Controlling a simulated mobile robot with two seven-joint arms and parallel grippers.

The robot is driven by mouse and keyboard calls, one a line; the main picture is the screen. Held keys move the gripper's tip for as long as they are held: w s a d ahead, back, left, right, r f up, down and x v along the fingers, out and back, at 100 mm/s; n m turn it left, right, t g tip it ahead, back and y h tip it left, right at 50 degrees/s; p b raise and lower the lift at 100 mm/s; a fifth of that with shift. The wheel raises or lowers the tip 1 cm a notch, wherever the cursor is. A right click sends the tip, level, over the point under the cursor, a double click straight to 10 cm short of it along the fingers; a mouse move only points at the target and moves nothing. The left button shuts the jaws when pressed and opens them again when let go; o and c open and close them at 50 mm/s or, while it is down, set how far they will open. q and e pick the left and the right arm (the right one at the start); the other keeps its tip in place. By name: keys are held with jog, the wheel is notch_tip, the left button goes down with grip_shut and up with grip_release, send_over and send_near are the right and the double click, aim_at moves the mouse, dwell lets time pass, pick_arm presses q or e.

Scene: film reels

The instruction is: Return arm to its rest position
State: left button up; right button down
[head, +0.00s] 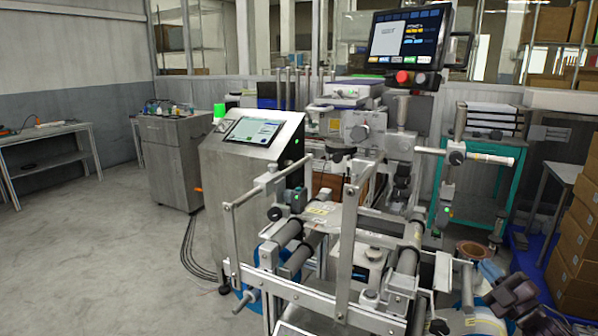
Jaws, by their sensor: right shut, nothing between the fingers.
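My right gripper (503,291) is the dark shape low at the right edge of the machine frame, with its arm coming in from the bottom right corner. It is shut and empty. It appears in front of some rolls (480,320) at the lower right; whether it touches anything cannot be told. My left gripper is not in view.
A metal reel machine (345,245) with rollers and bars fills the middle. A control cabinet (250,165) stands left of it, and a monitor (408,38) hangs above. Cardboard boxes (575,265) are stacked at the right. The floor (95,260) at the left is clear.

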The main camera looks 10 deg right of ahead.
jog(key=s+a+f+m+g+h+p, duration=0.3)
jog(key=s+a+f+m+g, duration=0.4)
jog(key=s+a+f, duration=0.65)
pick_arm(q)
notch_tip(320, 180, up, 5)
jog(key=p, duration=0.3)
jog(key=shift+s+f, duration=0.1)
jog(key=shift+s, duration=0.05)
pick_arm(e)
jog(key=s+a+f+m+g, duration=0.2)
jog(key=s+a+m, duration=0.1)
jog(key=s+a, duration=0.3)
jog(key=s+a+f+m+g, duration=0.2)
jog(key=s+a+f+m, duration=0.1)
jog(key=s+a, duration=0.4)
jog(key=s, duration=0.2)
jog(key=shift+s+m, duration=0.3)
jog(key=shift+a, duration=0.1)
